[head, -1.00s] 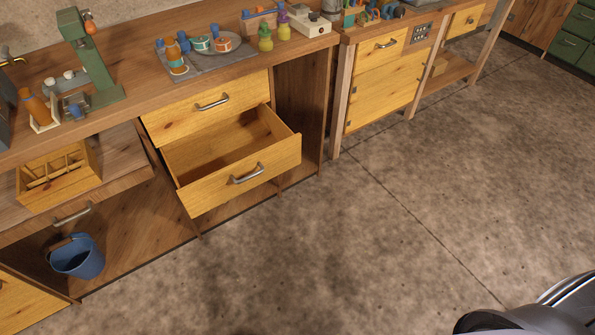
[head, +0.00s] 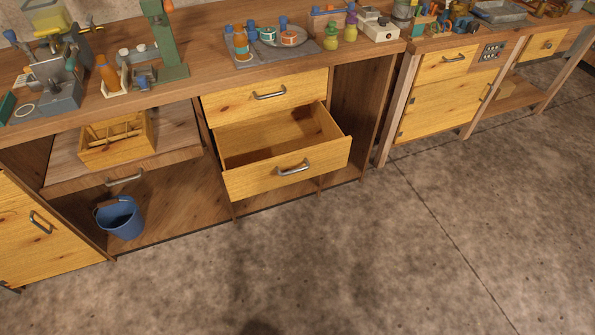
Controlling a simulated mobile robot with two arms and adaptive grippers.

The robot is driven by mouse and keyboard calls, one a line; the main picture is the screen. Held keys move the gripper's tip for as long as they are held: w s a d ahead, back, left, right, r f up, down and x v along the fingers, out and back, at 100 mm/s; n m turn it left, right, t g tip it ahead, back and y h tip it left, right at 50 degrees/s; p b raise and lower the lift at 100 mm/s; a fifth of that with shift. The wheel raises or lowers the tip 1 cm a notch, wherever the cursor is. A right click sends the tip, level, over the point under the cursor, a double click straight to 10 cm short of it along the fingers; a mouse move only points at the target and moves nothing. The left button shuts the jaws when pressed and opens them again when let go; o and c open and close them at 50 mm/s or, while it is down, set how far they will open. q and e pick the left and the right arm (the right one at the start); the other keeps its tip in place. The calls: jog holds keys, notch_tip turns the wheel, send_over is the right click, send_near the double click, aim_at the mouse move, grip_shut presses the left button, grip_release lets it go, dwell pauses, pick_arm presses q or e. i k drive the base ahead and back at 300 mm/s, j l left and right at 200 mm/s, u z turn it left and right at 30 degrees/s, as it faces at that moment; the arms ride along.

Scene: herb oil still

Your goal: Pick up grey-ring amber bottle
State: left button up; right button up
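Two amber items are in the head view. One amber bottle (head: 240,42) with a blue top stands on a grey mat on the wooden counter. Another orange-amber bottle (head: 108,74) leans in a white holder at the left of the counter, near a green stand. Both are small, and I cannot tell whether either has a grey ring. Neither of my grippers shows in this view.
A drawer (head: 285,174) under the counter stands open and empty, jutting over the floor. A wooden divided box (head: 117,152) sits on a pulled-out shelf (head: 68,172). A blue bucket (head: 120,220) stands below. The concrete floor (head: 400,270) in front is clear.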

aim_at(240, 38)
jog(key=i+j+z, duration=0.75)
jog(key=j+z, duration=0.2)
